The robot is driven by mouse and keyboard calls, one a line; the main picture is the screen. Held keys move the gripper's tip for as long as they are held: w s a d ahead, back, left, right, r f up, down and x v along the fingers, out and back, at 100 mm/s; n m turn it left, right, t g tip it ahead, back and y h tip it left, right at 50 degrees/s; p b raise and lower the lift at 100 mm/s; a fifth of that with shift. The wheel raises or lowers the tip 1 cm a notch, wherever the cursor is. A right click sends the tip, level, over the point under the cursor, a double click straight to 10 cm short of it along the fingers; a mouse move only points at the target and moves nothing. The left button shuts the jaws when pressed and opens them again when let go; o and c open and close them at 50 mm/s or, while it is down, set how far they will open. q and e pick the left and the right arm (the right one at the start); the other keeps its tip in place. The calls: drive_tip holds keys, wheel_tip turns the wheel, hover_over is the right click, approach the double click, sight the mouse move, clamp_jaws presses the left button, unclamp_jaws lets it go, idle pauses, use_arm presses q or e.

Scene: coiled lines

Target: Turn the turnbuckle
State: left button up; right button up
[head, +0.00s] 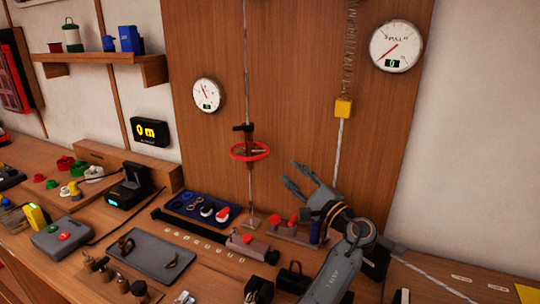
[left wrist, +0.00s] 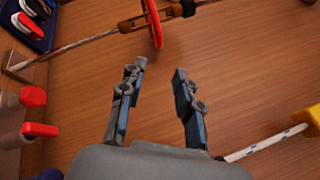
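The turnbuckle (head: 249,135) sits in a taut vertical line in front of the wooden panel, with a red ring (head: 236,153) around it. In the left wrist view the turnbuckle (left wrist: 132,22) and its red ring (left wrist: 152,22) are at the top edge, partly cut off. My left gripper (head: 293,175) is to the right of the ring and a little lower, with its fingers pointing up and left. It also shows in the left wrist view (left wrist: 159,73), with its fingers apart and nothing between them. My right gripper is not in view.
A second line with a yellow block (head: 343,108) hangs to the right, above my left arm. Red-handled cleats (head: 294,222) stand below the gripper. A blue tray (head: 190,203) and a grey mat (head: 150,262) lie on the bench. Two gauges (head: 207,95) (head: 396,46) hang on the panel.

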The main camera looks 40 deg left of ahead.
use_arm(q)
drive_tip(key=x, duration=1.1)
drive_tip(key=shift+w+a+p, duration=0.1)
drive_tip(key=shift+w+p, duration=0.05)
drive_tip(key=shift+p, duration=0.15)
clamp_jaws()
